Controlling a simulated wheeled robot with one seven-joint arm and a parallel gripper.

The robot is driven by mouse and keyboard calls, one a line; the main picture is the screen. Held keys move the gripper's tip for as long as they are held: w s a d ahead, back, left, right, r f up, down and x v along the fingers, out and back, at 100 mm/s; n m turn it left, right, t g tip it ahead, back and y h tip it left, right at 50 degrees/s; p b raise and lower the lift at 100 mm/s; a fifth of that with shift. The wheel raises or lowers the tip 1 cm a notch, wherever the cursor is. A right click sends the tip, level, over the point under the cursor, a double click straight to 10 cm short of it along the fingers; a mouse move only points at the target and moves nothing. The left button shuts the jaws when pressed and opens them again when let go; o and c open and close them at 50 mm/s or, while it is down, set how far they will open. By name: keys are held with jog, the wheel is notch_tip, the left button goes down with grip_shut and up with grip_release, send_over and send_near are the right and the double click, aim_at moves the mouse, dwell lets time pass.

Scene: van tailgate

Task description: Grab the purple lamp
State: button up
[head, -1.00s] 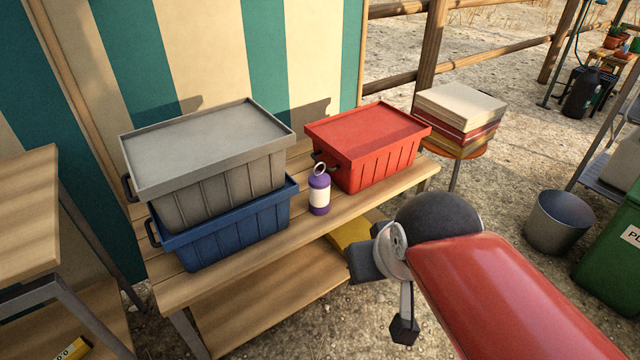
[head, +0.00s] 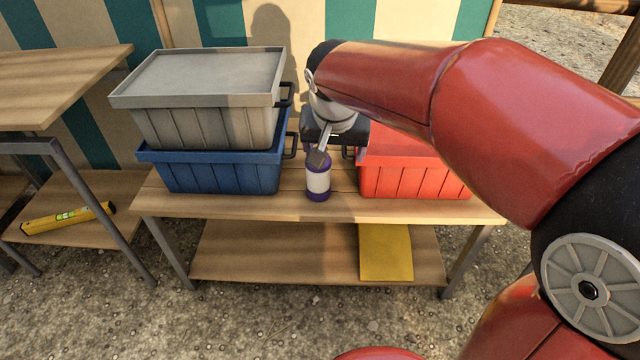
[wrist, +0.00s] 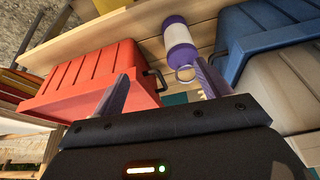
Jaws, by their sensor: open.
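The purple lamp (head: 318,183) has a white middle band and stands upright on the wooden bench between the blue crate and the red crate. In the wrist view the lamp (wrist: 181,46) shows with a pale ring at its top, near the right fingertip. My gripper (head: 319,158) is at the lamp's top in the head view, and one finger hides part of it. In the wrist view my gripper (wrist: 160,85) has its two fingers spread wide, with nothing held between them. I cannot tell whether a finger touches the lamp.
A grey lidded crate (head: 200,125) sits on the blue crate (head: 220,178), close left of the lamp. The red crate (head: 415,182) is close on the right. The bench (head: 240,208) has a narrow bare front strip. A yellow item (head: 385,255) lies on its lower shelf.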

jog(key=w+a+f, duration=0.1)
jog(key=w+f, duration=0.1)
jog(key=f, duration=0.1)
jog(key=w+a+f+b, duration=0.1)
jog(key=w+f, duration=0.1)
jog(key=f, duration=0.1)
jog(key=w+a+f, duration=0.1)
jog(key=w+f, duration=0.1)
jog(key=f, duration=0.1)
jog(key=shift+a+f+b, duration=0.1)
jog(key=shift+f+b, duration=0.05)
jog(key=shift+b, duration=0.2)
jog(key=c, duration=1.2)
